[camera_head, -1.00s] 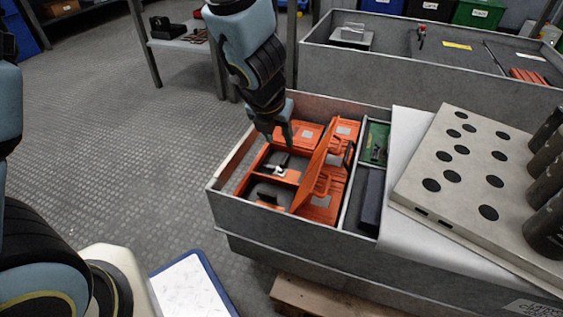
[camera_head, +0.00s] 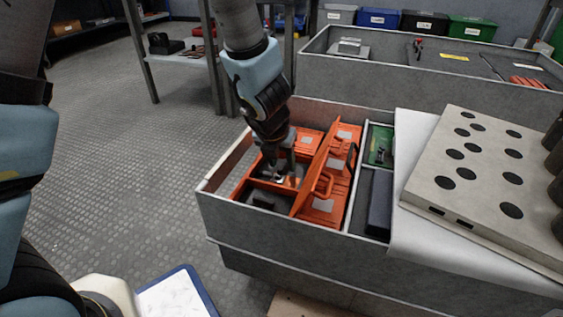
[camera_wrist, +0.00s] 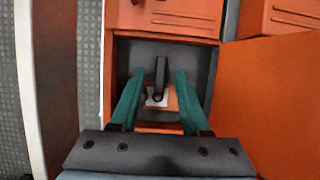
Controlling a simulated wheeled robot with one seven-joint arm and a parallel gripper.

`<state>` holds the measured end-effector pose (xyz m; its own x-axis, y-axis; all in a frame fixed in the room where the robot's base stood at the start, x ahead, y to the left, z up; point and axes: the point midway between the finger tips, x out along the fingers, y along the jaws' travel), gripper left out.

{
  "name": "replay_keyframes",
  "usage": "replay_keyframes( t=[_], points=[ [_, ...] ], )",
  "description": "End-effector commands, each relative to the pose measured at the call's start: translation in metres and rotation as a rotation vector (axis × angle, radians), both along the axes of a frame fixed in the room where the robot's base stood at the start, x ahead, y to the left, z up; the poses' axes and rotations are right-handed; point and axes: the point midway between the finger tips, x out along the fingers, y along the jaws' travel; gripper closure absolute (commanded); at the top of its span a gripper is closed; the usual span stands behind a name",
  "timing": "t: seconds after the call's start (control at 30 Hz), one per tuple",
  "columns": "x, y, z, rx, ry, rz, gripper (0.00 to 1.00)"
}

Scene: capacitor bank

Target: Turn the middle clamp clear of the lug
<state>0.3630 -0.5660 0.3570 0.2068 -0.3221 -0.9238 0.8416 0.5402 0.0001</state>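In the wrist view a dark upright clamp (camera_wrist: 160,72) stands in an open dark-floored compartment, its lower end over a pale metal lug plate (camera_wrist: 154,101). Orange shows around the plate. My gripper (camera_wrist: 159,74) has its two green fingers apart, one on each side of the clamp, with gaps showing between fingers and clamp. In the head view my gripper (camera_head: 281,174) reaches down into the middle compartment on the left of the grey crate (camera_head: 300,234). The clamp is largely hidden there by the gripper.
A nearer open compartment (camera_head: 262,200) holds a dark part. A green board (camera_head: 379,146) and a pale perforated block (camera_head: 470,165) are to the right.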

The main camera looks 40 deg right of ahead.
Motion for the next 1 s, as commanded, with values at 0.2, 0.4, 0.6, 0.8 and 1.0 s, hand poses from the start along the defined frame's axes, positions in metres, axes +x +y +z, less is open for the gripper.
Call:
replay_keyframes(
  t=[0.2,0.4,0.6,0.8,1.0],
  points=[
    [-0.0001,0.0001,0.0001,0.0,0.0,0.0,0.77],
    [-0.0001,0.0001,0.0001,0.0,0.0,0.0,1.0],
    [-0.0001,0.0002,0.0001,0.0,0.0,0.0,1.0],
    [-0.0001,0.0002,0.0001,0.0,0.0,0.0,1.0],
    [-0.0007,-0.0001,0.0007,0.0,0.0,0.021,1.0]
  ],
)
